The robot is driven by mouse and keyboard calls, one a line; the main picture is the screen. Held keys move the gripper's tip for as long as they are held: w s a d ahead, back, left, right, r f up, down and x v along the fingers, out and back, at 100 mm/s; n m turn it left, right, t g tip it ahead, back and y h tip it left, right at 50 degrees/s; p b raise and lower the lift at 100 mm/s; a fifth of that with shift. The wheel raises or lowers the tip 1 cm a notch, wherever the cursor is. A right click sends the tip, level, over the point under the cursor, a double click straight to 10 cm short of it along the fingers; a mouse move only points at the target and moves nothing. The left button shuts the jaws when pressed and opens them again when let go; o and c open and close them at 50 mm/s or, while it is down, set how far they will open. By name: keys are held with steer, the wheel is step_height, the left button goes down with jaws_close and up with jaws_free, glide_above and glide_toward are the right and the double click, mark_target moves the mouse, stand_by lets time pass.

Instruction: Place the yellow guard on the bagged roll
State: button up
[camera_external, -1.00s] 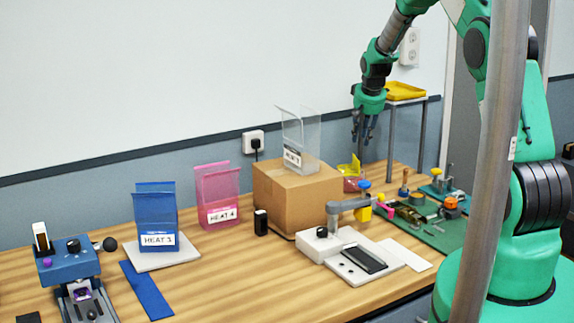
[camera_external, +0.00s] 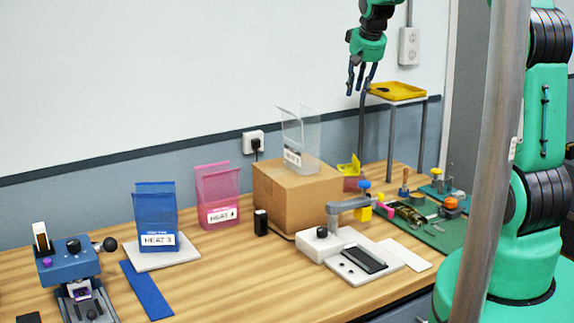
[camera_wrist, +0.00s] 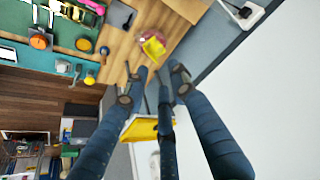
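In the external view the roll (camera_external: 351,185) shows below the guard. They appear to touch; exact seating is too small to tell. My gripper (camera_external: 361,84) hangs well above them, fingers down, spread and empty. Its fingers (camera_wrist: 160,76) are apart in the wrist view.
A yellow tray (camera_external: 408,93) on a tall metal stand is just right of and below my gripper. The cardboard box (camera_external: 310,203) holds a clear holder (camera_external: 306,140). A sealer-like device (camera_external: 330,246) and a green mat (camera_external: 440,237) with tools lie in front.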

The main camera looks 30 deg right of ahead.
steer(key=s+a+r+n, duration=0.1)
steer(key=s+a+r, duration=0.6)
steer(key=s+r, duration=0.4)
steer(key=s+a, duration=0.3)
steer(key=s, duration=0.7)
steer(key=s+a+r+n+y, duration=0.1)
steer(key=s+a, duration=0.3)
steer(key=s, duration=0.7)
steer(key=s+a+r+n+t, duration=0.1)
steer(key=s+a, duration=0.3)
steer(key=s, duration=0.7)
steer(key=shift+s+f, duration=0.1)
steer(key=shift+f, duration=0.1)
step_height(320, 180, down, 7)
steer(key=b, duration=0.7)
